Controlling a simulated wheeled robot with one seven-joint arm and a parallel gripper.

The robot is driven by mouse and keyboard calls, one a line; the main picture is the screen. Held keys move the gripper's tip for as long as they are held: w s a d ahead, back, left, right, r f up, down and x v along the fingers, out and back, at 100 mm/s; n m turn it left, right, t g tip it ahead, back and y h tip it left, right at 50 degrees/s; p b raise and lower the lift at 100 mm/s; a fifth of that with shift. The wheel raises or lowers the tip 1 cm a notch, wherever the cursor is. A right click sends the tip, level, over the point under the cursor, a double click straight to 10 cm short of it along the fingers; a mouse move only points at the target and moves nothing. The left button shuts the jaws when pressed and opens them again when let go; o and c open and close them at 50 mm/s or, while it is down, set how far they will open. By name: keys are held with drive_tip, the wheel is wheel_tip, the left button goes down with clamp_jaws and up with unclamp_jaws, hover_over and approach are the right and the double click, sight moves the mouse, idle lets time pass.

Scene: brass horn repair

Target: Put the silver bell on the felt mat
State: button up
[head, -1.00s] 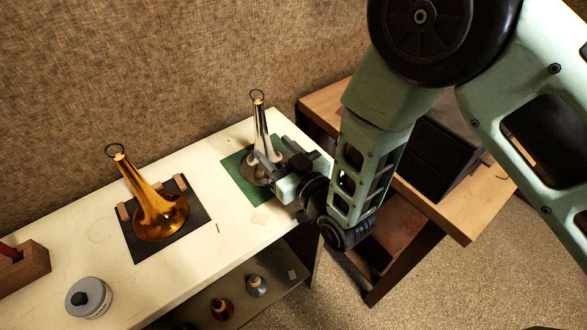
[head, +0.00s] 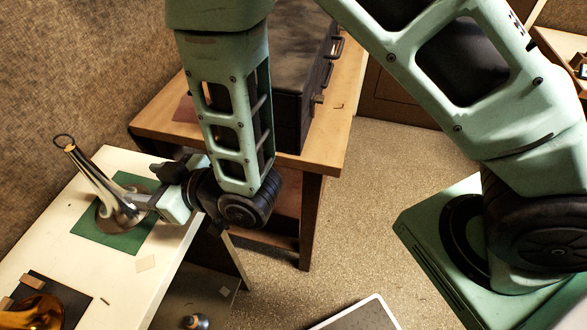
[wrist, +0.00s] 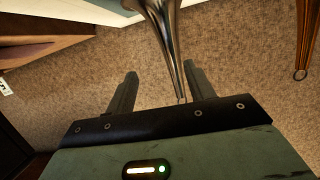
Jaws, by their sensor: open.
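The silver bell (head: 97,180) stands on its wide flare on the green felt mat (head: 95,238), with its thin ringed end up. The mat lies on the white bench. My gripper (head: 150,187) is open and empty at the right side of the bell, low over the mat. In the wrist view, my gripper (wrist: 160,70) shows both fingers apart, with the bell's tapering stem (wrist: 166,30) in line with the gap between them. I cannot tell if a finger touches the bell.
A brass horn (head: 35,312) rests on a dark mat at the bench's near left. A wooden table (head: 328,135) with a dark case (head: 300,90) stands behind my arm. A white-edged panel (head: 360,316) shows at the bottom.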

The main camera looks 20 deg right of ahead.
drive_tip(key=s+d+r+g+h, duration=0.5)
drive_tip(key=s+d, duration=0.3)
drive_tip(key=d, duration=0.3)
drive_tip(key=s+d+r+m+g+h, duration=0.1)
drive_tip(key=s+d+r+g+h, duration=0.3)
drive_tip(key=s+d, duration=0.4)
drive_tip(key=d+g+h, duration=0.1)
drive_tip(key=d, duration=0.2)
drive_tip(key=shift+s+r+h, duration=0.3)
drive_tip(key=shift+s+r, duration=0.05)
